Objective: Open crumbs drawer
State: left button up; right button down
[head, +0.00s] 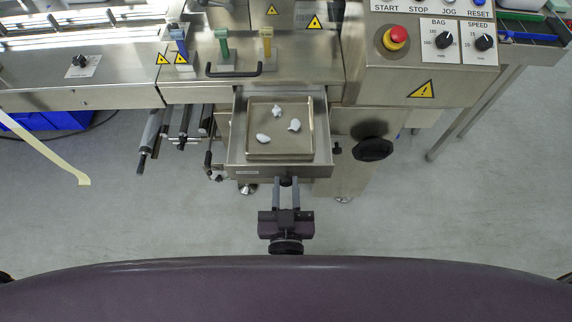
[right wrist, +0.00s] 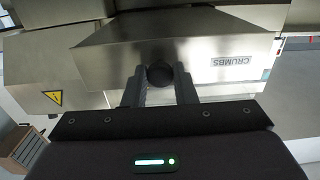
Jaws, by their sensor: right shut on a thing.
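The crumbs drawer (head: 237,160) is a steel drawer standing out from the front of the wrapper in the head view. A tray (head: 309,140) with 3 white pieces lies in it. In the right wrist view the drawer front (right wrist: 190,52) carries a "CRUMBS" label (right wrist: 231,61) and a round dark knob (right wrist: 159,74). My right gripper (head: 287,183) is shut on the knob, with its fingers on either side of it, as the right wrist view (right wrist: 159,84) also shows. My left gripper is not in view.
The wrapper's control panel (head: 432,50) with a red stop button is at the upper right. A black handwheel (head: 373,149) stands to the right of the drawer. Rods (head: 150,138) stick out at the left. The floor in front is clear.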

jog(key=shift+s, duration=0.65)
jog(key=c, duration=1.2)
grip_release()
jog(key=shift+o, duration=0.2)
